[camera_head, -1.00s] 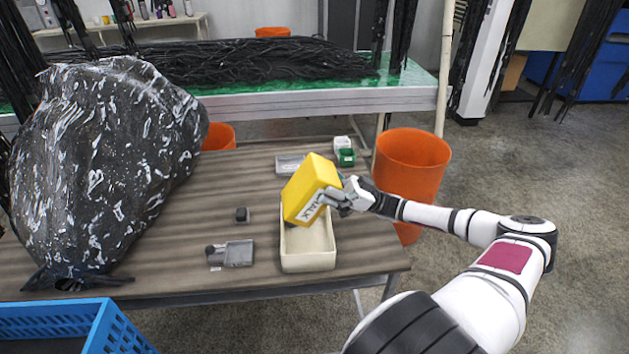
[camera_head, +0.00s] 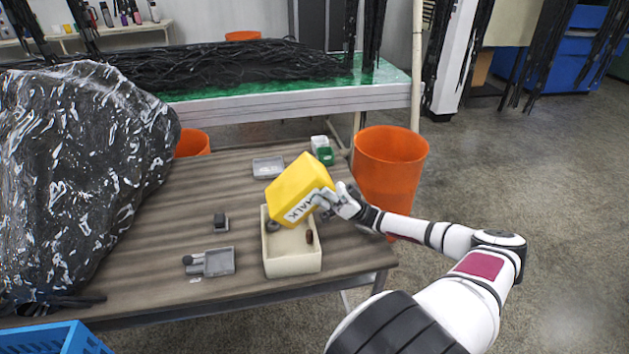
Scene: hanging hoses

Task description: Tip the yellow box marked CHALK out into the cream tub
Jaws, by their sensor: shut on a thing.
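The yellow box marked CHALK (camera_head: 296,187) is tilted steeply above the cream tub, its lower end toward the left. My gripper (camera_head: 328,203) is shut on its right side. The cream tub (camera_head: 292,264) stands on the wooden table. Inside the tub lie a small reddish-brown piece (camera_head: 309,237) and a greyish round thing (camera_head: 273,226) below the box's low end. The box hides the back of the tub and its own opening.
A grey tray (camera_head: 220,262), a small dark block (camera_head: 220,221), another grey tray (camera_head: 268,167) and a green-and-white container (camera_head: 322,150) are on the table (camera_head: 155,270). A black bag (camera_head: 75,180) fills the left side. An orange bin (camera_head: 388,175) stands behind my arm.

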